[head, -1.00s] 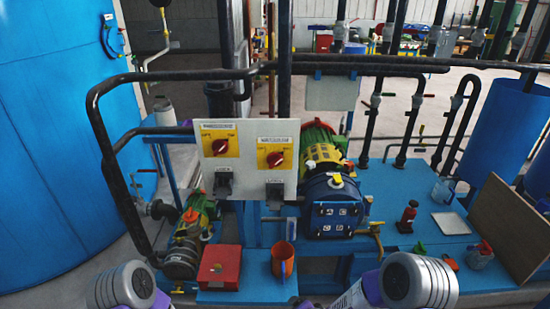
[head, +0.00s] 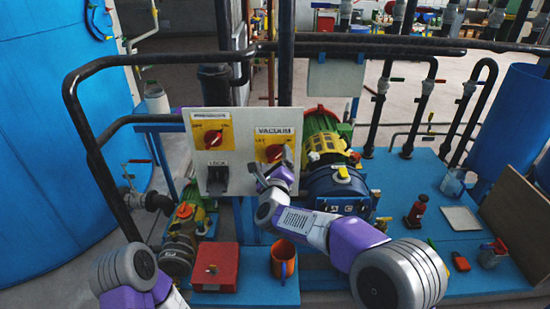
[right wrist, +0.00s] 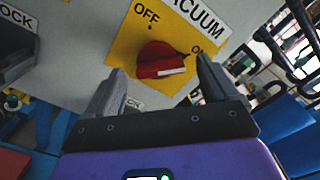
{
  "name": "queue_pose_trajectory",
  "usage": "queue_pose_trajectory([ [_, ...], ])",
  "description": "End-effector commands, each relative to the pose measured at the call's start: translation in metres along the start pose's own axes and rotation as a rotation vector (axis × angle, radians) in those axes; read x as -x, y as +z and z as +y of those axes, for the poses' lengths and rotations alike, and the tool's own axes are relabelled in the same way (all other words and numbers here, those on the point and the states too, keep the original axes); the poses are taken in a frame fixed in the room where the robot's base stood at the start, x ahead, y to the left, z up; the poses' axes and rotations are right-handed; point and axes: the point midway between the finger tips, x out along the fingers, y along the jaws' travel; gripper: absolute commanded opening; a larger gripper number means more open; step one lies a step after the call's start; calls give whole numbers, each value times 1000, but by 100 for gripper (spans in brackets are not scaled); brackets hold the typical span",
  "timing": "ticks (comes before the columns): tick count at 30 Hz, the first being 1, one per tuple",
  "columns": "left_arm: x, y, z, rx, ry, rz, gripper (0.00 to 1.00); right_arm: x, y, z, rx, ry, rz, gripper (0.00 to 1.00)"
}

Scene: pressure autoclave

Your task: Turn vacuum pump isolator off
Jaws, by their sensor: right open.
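The vacuum isolator is a red rotary knob (head: 274,152) on a yellow plate labelled VACUUM, OFF and ON, on the right of the pale panel (head: 241,118). In the right wrist view the knob (right wrist: 160,58) has a white mark at its right end, on the ON side. My right gripper (head: 272,164) is in front of the knob and partly covers it in the head view. In the right wrist view its fingers (right wrist: 160,68) are open, one on each side of the knob; contact cannot be told. My left gripper is out of view; only my left arm shows.
A similar red knob (head: 212,138) is left of the vacuum one, with a dark lock block (head: 217,179) below. A red box (head: 215,267) and an orange mug (head: 283,259) stand below the panel. A blue and green pump (head: 332,180) is close on the right.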

Motion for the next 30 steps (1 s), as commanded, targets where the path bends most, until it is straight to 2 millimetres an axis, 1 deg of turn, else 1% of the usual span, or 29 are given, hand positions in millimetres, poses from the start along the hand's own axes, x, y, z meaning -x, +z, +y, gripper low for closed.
queue_pose_trajectory([
  [1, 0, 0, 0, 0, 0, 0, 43, -6, 0, 0, 0, 0, 0, 87],
  [3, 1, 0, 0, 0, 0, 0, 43, -13, 0, 0, 1, 0, 0, 87],
  [6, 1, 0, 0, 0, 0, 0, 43, -19, 0, 0, 2, 1, 0, 87],
  [16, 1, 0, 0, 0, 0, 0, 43, -21, -1, 0, 3, 2, 0, 87],
  [26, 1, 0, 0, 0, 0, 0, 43, -21, 0, 0, 2, 1, 0, 37],
  [27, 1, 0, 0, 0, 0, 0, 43, -21, 0, 0, 2, 1, 0, 33],
  [30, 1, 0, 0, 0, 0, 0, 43, -21, 0, 0, 5, 0, 0, 33],
])
